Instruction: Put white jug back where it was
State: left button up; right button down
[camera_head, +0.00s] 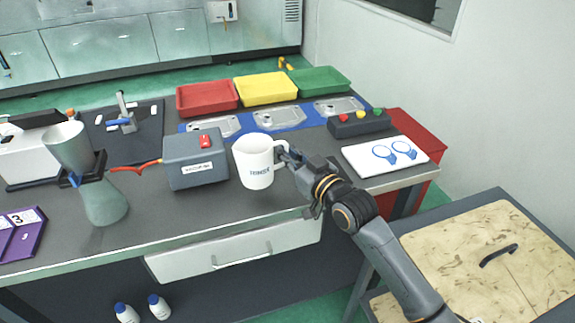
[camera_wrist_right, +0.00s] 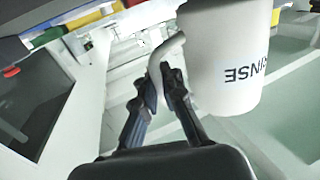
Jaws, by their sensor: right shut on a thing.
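The white jug (camera_head: 253,163), with dark lettering on its side, is upright over the front middle of the dark worktop (camera_head: 200,212). I cannot tell whether its base touches the worktop. My right gripper (camera_head: 287,157) comes from the right and is shut on the jug's handle. In the right wrist view the jug (camera_wrist_right: 228,55) fills the upper right, and the gripper fingertips (camera_wrist_right: 160,85) close around the handle. My left gripper is not in view.
A grey box (camera_head: 193,172) with a red switch stands just left of the jug. Behind are metal castings (camera_head: 272,119) on a blue mat and red, yellow and green trays (camera_head: 265,101). A white board (camera_head: 365,160) lies right. A greenish flared vessel (camera_head: 104,205) stands left.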

jog(key=shift+w+d+f, duration=0.15)
jog(key=shift+w+f, duration=0.3)
jog(key=shift+f, duration=0.15)
notch_tip(320, 180, down, 3)
jog(key=shift+w+d+f, duration=0.15)
jog(key=shift+f, duration=0.05)
jog(key=shift+f, duration=0.15)
jog(key=c, duration=1.5)
grip_release()
jog(key=shift+o, duration=0.2)
